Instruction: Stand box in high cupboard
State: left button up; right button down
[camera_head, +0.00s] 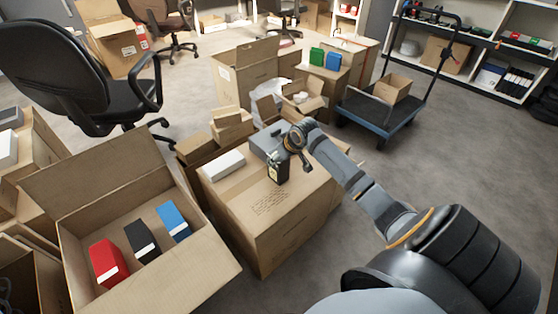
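My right arm reaches in from the lower right, and my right gripper (280,170) is above the top of a closed carton (265,213). A small dark shape with a pale patch shows there; I cannot tell whether it is part of the gripper or a held thing. The finger opening is not clear. My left gripper is out of view. A red box (108,262), a black box (142,241) and a blue box (174,221) stand in an open carton (75,245) at lower left. A white shelf unit (503,45) with binders stands at the upper right.
A white box (223,165) and a grey case (268,140) lie on the closed carton. A blue trolley (378,118) carries a small carton (392,88). Cartons with green and blue boxes stand behind. A black office chair (75,70) is at left. Floor at right is clear.

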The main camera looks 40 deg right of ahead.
jog(key=c, duration=0.6)
grip_release()
jog(key=shift+o, duration=0.2)
